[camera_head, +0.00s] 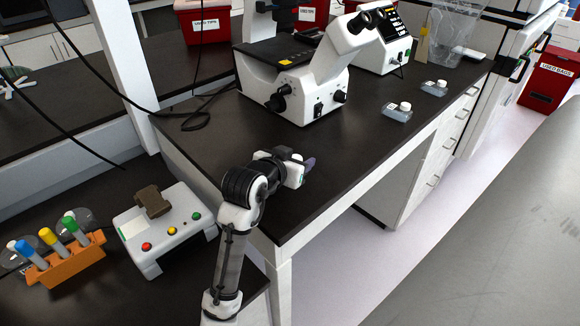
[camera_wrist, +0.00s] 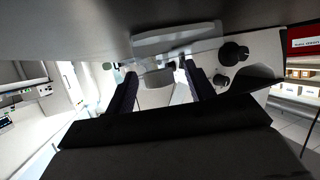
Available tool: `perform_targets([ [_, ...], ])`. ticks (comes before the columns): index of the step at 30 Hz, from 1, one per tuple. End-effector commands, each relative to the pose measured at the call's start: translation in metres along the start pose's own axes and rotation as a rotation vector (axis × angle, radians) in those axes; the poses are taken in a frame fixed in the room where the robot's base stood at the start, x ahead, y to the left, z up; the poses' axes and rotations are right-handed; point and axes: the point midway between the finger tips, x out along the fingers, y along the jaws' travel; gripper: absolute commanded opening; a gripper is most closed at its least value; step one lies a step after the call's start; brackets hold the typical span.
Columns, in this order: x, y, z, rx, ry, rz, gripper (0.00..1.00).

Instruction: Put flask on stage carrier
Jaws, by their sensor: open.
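Two clear flasks with white caps lie on the dark bench right of the microscope. The nearer flask (camera_head: 397,114) is at mid-bench and the farther flask (camera_head: 434,89) is closer to the bench's right edge. The white microscope (camera_head: 308,92) has a flat black stage (camera_head: 262,50); I cannot make out the carrier on it clearly. My gripper (camera_head: 309,164) is over the near part of the bench, in front of the flasks and apart from them. In the wrist view, its dark fingers (camera_wrist: 160,90) are spread, and a translucent flask-like shape (camera_wrist: 178,40) appears beyond them.
A white device with coloured buttons (camera_head: 165,230) and an orange tube rack (camera_head: 65,262) stand at the lower left. A second white instrument (camera_head: 385,50) and a clear bag (camera_head: 452,30) are at the back. The bench between my gripper and the flasks is clear.

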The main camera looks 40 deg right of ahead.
Motion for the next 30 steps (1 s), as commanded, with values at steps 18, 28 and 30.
perform_targets([
  [18, 0.0036, 0.0001, -0.0004, 0.0, 0.001, 0.0, 0.11],
  [28, 0.0029, 0.0001, -0.002, 0.0, 0.001, 0.0, 0.02],
  [30, 0.0019, 0.0001, -0.0046, 0.0, 0.001, 0.0, 0.02],
])
